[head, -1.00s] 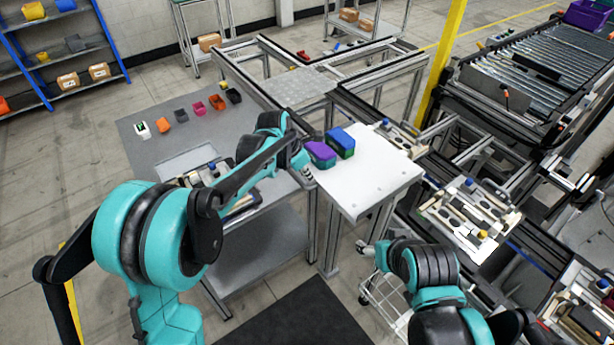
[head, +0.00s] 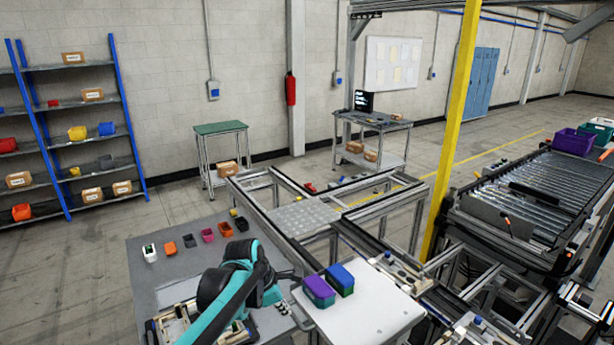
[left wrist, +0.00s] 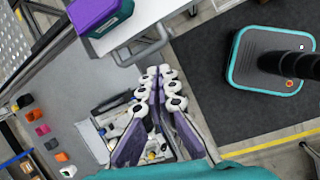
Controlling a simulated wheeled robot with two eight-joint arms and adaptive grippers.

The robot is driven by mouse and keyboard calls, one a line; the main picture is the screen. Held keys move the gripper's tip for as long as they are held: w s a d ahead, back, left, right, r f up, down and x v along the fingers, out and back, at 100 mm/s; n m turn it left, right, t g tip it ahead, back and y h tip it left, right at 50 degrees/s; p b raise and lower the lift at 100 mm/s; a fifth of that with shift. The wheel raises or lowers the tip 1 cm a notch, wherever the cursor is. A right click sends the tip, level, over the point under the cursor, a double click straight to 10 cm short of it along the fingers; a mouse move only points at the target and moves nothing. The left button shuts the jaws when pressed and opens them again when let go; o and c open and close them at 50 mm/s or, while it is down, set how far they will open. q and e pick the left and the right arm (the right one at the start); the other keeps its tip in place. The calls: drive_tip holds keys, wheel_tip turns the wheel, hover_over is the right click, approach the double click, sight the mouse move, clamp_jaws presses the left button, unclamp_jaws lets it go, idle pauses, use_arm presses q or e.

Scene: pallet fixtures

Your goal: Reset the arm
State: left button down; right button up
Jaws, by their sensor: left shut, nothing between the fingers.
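My left arm, teal and black, reaches over the grey table in the head view. Its gripper (head: 284,308) is small there, beside the left edge of the white tabletop (head: 375,318). In the left wrist view the gripper (left wrist: 160,82) shows large, its fingers shut together with nothing between them. A purple-topped box (head: 319,291) and a blue-topped box (head: 340,279) stand side by side on the white tabletop. The purple box also shows at the top of the left wrist view (left wrist: 98,14), apart from the fingers. My right gripper is out of view.
The grey table (head: 145,262) carries a row of small coloured bins (head: 189,241) and a fixture tray (head: 165,328) under my left arm. Metal frame rails (head: 262,222) run behind. A yellow post (head: 452,140) and roller conveyor (head: 550,190) stand at right.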

use_arm(q)
drive_tip(key=s+a+f+m+t+y+b, duration=0.1)
drive_tip(key=s+a+f+m+b, duration=0.3)
drive_tip(key=s+m, duration=0.3)
drive_tip(key=s+a+f+m+t+y+b, duration=0.1)
drive_tip(key=s+a+f+m+b, duration=0.2)
drive_tip(key=s+f+m+b, duration=0.3)
drive_tip(key=s+a+f+m+t+y+b, duration=0.1)
drive_tip(key=s+a+f+m+b, duration=0.3)
drive_tip(key=s+m, duration=0.4)
wheel_tip(320, 180, down, 3)
drive_tip(key=s+t+b, duration=0.1)
drive_tip(key=s, duration=0.1)
drive_tip(key=shift+s+a, duration=0.35)
drive_tip(key=shift+s, duration=0.05)
drive_tip(key=shift+r, duration=0.1)
